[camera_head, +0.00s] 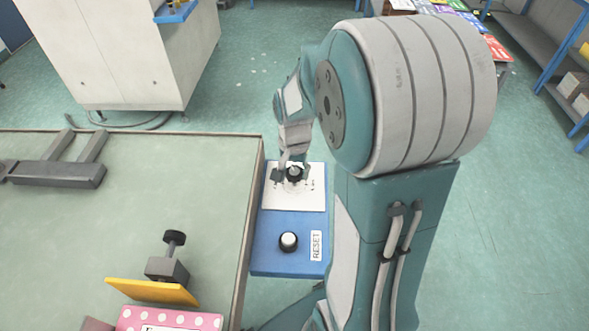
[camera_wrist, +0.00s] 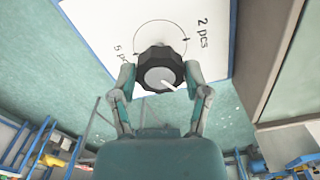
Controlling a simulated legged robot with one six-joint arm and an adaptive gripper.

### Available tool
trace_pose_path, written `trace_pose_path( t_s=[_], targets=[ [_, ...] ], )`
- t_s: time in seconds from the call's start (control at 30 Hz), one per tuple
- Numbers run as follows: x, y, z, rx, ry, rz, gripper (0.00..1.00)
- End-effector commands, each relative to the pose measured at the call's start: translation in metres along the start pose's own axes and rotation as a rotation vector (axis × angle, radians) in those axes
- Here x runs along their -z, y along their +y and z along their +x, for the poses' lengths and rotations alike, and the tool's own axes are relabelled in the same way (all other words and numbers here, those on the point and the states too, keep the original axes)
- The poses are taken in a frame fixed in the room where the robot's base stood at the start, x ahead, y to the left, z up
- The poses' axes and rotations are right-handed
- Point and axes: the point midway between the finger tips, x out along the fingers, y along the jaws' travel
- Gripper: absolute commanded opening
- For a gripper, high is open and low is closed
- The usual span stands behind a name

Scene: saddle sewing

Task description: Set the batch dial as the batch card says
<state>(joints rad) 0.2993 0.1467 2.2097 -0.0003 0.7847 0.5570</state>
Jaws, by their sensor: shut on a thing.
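The batch dial is a black knob (camera_wrist: 160,75) with a light grey cap and a white pointer line, on a white plate (camera_wrist: 110,20). In the wrist view the plate carries a circle with tick marks and the labels "2 pcs" and "5 pcs", the latter partly covered. The pointer line on the cap points to the lower right in that view. My gripper (camera_wrist: 162,83) is shut on the knob, one finger on each side. In the head view the knob (camera_head: 295,172) sits on the blue control panel (camera_head: 265,225). The batch card cannot be made out with certainty.
A black-and-white button (camera_head: 288,241) beside a "RESET" label (camera_head: 316,246) sits on the panel's near part. The green table (camera_head: 200,190) stands at left, with a yellow plate (camera_head: 152,291), a pink dotted card (camera_head: 170,318) and a dark metal fixture (camera_head: 58,174).

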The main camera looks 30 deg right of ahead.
Motion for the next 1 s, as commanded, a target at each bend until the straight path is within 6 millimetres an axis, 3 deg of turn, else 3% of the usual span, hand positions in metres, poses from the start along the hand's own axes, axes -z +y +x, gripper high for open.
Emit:
trace_pose_path(
  t_s=[0.3,0.33,0.4,0.83,1.0],
  targets=[
    [-0.003,0.001,0.002,-0.004,-0.009,0.001,0.14],
    [-0.003,0.001,0.002,-0.004,-0.009,0.000,0.75],
    [-0.002,0.001,0.002,-0.004,-0.008,0.000,0.96],
    [0.000,0.000,-0.001,0.000,-0.001,0.000,0.96],
    [0.000,-0.001,-0.022,0.002,0.003,0.000,0.96]
  ],
)
